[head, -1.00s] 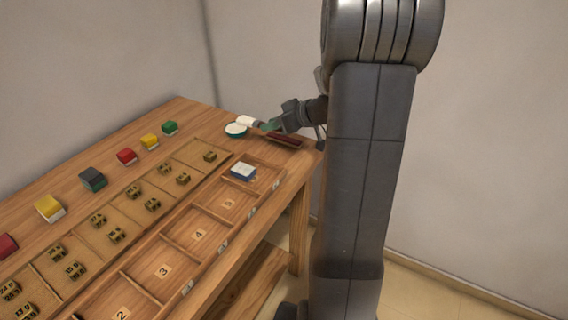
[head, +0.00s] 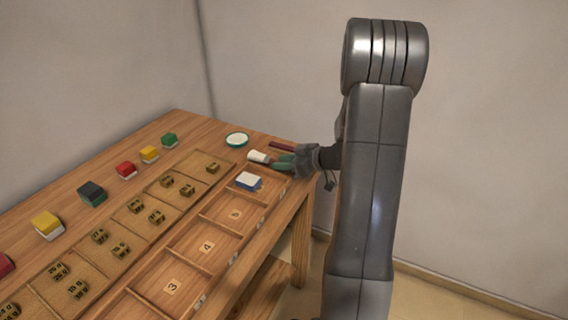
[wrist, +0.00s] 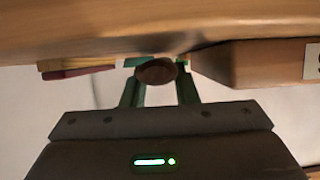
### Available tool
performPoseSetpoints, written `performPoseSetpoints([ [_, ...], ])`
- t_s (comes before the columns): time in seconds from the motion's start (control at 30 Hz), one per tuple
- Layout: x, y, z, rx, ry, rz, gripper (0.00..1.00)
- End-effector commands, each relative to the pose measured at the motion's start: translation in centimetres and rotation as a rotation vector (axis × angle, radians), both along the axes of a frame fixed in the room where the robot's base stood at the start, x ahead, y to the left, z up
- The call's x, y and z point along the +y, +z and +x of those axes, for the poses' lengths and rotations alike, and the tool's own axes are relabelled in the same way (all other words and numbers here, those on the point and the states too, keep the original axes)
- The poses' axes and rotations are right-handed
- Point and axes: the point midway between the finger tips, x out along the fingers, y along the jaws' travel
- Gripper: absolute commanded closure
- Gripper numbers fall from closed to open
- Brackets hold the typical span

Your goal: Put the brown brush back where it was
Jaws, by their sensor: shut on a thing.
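My gripper (head: 283,162) is shut on the brush, near the far right end of the table. The brush's pale head (head: 258,156) points left in the head view, just beyond the numbered tray's far end. In the wrist view, its round brown end (wrist: 156,72) shows between the green fingers. Most of the handle is hidden by the fingers. I cannot tell whether the brush touches the table. A dark red rest (head: 281,146) lies just behind the gripper, partly hidden by it; a red and tan piece shows at left in the wrist view (wrist: 75,70).
A green-rimmed white dish (head: 237,140) stands behind the brush. A white-and-blue block (head: 248,181) sits in the numbered tray's end compartment, close to the gripper. Colored blocks line the left side. The table's right edge is close.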

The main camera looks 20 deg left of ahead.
Motion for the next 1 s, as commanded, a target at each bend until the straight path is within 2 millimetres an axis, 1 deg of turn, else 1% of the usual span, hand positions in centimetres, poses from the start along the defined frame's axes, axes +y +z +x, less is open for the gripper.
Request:
performPoseSetpoints([
  [0.07, -0.01, -0.38, 0.01, 0.000, -0.001, 0.001, 0.96],
  [0.47, 0.00, -0.77, 0.00, -0.001, -0.001, 0.001, 0.96],
  [0.5, 0.00, -0.73, 0.00, 0.000, -0.001, 0.000, 0.71],
  [0.57, -0.01, -0.63, 0.00, 0.000, -0.001, 0.000, 0.60],
  [0.6, -0.01, -0.62, 0.00, 0.000, -0.001, 0.000, 0.52],
  [0.87, -0.01, -0.60, 0.00, 0.000, -0.001, 0.000, 0.52],
  [1.0, 0.00, -0.23, 0.00, 0.000, -0.001, 0.000, 0.52],
])
